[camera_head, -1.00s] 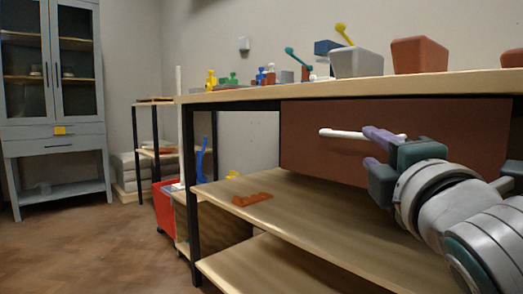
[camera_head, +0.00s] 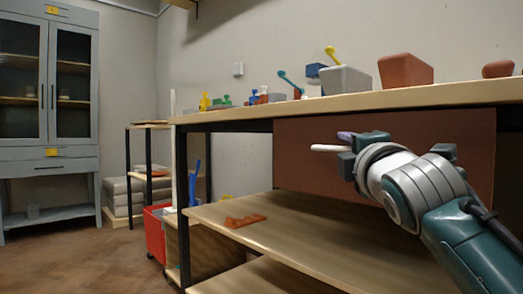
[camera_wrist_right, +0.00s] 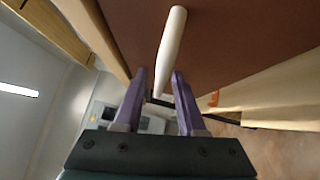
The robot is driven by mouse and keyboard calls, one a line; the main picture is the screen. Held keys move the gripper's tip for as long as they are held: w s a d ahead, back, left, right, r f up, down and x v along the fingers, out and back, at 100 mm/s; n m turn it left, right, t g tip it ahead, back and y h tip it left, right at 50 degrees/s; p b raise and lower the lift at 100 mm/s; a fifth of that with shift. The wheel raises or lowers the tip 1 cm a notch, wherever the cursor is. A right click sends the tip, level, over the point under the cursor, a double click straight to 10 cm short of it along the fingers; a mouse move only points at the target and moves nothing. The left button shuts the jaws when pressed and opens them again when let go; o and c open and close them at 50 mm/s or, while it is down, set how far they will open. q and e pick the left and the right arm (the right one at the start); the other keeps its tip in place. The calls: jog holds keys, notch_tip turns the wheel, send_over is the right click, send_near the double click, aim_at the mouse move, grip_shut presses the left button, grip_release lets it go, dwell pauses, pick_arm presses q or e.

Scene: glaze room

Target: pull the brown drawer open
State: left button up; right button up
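The brown drawer (camera_head: 300,165) sits under the wooden tabletop, its front looking about flush with the bench. Its white bar handle (camera_head: 326,148) runs across the front; the right part is hidden by my right gripper (camera_head: 346,138). In the right wrist view, the handle (camera_wrist_right: 172,40) reaches down between the purple fingertips of my right gripper (camera_wrist_right: 158,80). The fingers are apart, with a gap showing beside the bar, so they are around it but not visibly closed on it. My left gripper is out of view.
The bench top (camera_head: 240,114) carries a grey bin (camera_head: 346,81), a red-brown bin (camera_head: 405,70) and several small coloured items. The shelf below holds an orange piece (camera_head: 244,220). A red container (camera_head: 155,235) and a grey cabinet (camera_head: 48,110) stand left. Open floor lies front left.

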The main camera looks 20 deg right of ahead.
grip_shut()
dwell(1.2)
